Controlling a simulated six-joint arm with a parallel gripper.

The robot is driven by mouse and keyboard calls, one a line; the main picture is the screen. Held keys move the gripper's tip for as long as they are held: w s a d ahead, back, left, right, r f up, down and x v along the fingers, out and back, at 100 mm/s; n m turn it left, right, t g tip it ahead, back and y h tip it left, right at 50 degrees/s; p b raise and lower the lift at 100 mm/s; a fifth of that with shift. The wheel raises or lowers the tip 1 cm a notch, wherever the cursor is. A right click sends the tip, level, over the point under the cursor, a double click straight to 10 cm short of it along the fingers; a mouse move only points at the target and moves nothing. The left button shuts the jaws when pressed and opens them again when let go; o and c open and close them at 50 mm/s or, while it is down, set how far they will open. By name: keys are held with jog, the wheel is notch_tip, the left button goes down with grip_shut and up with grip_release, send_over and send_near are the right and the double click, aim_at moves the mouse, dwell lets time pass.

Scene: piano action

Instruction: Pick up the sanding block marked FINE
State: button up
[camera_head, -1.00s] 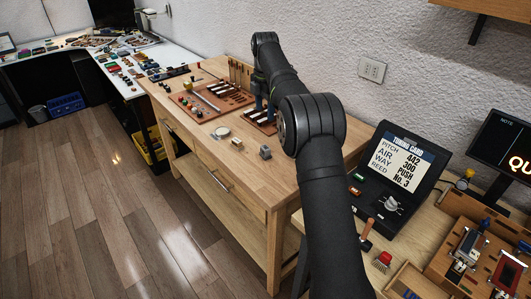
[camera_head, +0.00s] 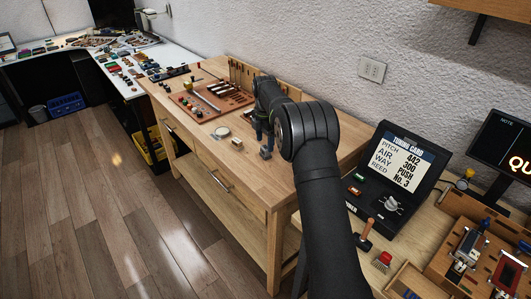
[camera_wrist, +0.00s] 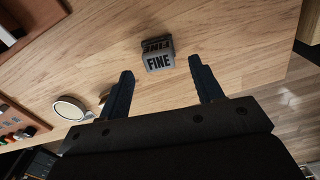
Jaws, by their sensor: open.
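The sanding block marked FINE (camera_wrist: 158,62) is a small grey block with black lettering on two visible faces. It sits on the wooden bench top, and in the head view it shows as a small grey block (camera_head: 265,154) near the front edge. My gripper (camera_wrist: 161,67) is open and empty in the wrist view, its two dark fingers apart, with the block between and just beyond the tips in the picture. In the head view my gripper (camera_head: 264,136) hangs downward just above the block, and the fingertips partly overlap it. I cannot tell the exact height gap.
A round pale dish (camera_wrist: 70,108) and a small brass-coloured piece lie left of the fingers. A brown tool board (camera_head: 215,98) with several parts lies farther back on the bench. Bare wood surrounds the block.

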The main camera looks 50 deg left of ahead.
aim_at(265, 147)
notch_tip(265, 147, down, 4)
jog(key=shift+w+f, duration=0.1)
jog(key=shift+w, duration=0.05)
jog(key=c, duration=1.1)
